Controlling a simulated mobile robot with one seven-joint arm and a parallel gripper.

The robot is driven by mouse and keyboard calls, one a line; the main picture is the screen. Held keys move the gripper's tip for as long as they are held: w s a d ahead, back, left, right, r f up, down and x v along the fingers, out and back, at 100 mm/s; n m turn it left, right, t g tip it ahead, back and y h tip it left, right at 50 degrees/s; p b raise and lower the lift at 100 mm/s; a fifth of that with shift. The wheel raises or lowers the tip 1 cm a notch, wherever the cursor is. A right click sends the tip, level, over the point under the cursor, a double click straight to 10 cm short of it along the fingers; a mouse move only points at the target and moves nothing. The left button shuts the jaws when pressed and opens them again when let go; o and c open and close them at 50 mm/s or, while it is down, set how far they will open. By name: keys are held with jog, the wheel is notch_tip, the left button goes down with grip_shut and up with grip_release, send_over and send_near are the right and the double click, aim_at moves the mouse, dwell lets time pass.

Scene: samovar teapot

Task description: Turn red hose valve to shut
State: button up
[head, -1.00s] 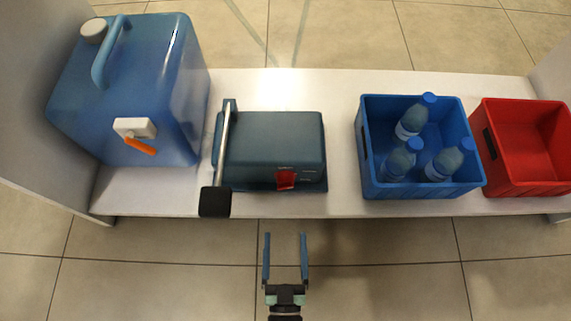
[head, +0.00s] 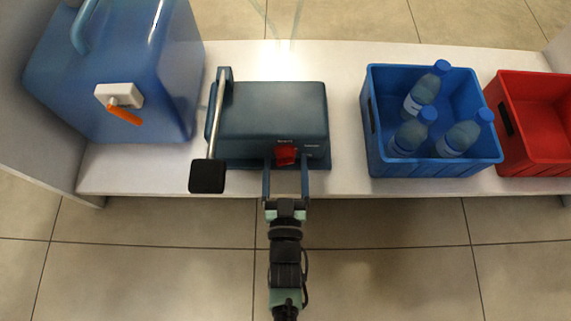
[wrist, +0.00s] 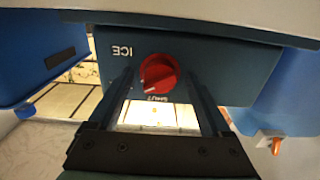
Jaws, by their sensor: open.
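The red valve knob (head: 286,156) sits on the front of a dark teal box (head: 270,110). In the wrist view the round red knob (wrist: 158,73) is close ahead, with the word SHUT just below it and ICE to its upper left. Its exact turn angle is hard to tell. My gripper (head: 286,163) is open and empty. Its two fingers reach to the box front, one on each side of the knob, with visible gaps in the wrist view (wrist: 158,82). Whether either finger touches the knob cannot be told.
A long lever (head: 215,125) with a black pad stands at the box's left. A blue canister (head: 120,60) with an orange tap (head: 125,115) is further left. A blue crate (head: 435,168) of bottles and a red crate (head: 545,152) stand right on the white shelf (head: 345,178).

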grip_shut()
dwell(0.4)
jog(key=shift+n, duration=0.3)
jog(key=n+p, duration=0.1)
jog(key=n, duration=0.1)
jog(key=shift+d+n, duration=0.1)
jog(key=shift+n, duration=0.3)
jog(key=n, duration=0.2)
jog(key=shift+n+p, duration=0.4)
jog(key=n, duration=0.5)
jog(key=shift+n, duration=0.4)
